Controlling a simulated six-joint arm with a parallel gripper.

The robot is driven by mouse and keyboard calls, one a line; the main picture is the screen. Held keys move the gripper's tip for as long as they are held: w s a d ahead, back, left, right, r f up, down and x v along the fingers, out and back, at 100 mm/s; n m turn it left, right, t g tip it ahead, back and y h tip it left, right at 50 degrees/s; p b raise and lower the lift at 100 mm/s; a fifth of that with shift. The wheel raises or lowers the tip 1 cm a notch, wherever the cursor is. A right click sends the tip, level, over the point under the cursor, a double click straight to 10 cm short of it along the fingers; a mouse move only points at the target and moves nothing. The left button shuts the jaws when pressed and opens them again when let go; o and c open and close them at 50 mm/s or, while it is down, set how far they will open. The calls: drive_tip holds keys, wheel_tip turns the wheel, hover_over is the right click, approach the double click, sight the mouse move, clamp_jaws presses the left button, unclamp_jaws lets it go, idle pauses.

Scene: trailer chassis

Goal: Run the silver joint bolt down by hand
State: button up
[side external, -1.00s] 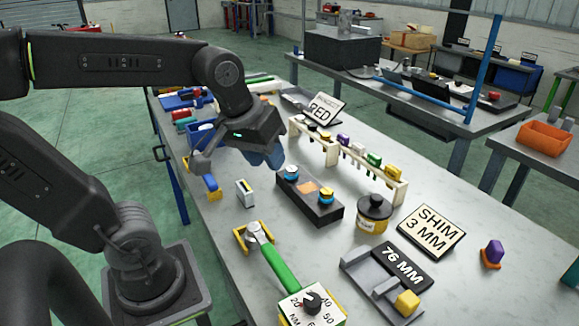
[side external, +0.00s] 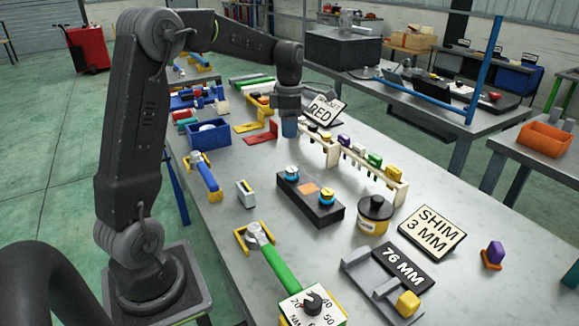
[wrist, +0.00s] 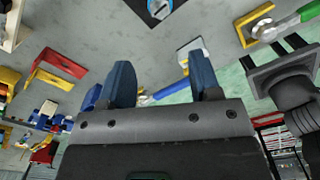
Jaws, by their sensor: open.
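A black block (side external: 310,212) lies mid-table with an orange patch on top and a fastener at each end. The far fastener (side external: 292,173) looks silver with blue, and I take it for the silver joint bolt. How far either sits down cannot be told. My gripper (side external: 289,128) hangs fingers-down above the table, beyond the block and apart from it. In the wrist view my gripper (wrist: 162,78) has its blue fingers wide apart with nothing between them. One silver-and-blue fastener (wrist: 158,8) shows at the top edge there.
A white rack (side external: 395,190) with coloured pieces stands right of the block, near a black-lidded jar (side external: 375,212). A green-handled wrench (side external: 275,265) lies in front. A blue bin (side external: 209,135) and red bracket (side external: 263,133) stand left of my gripper.

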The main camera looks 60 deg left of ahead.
sight(289, 169)
wheel_tip(289, 169, down, 13)
drive_tip(key=shift+d+r, duration=0.1)
drive_tip(key=shift+r, duration=0.05)
idle(0.4)
drive_tip(key=c, duration=0.9)
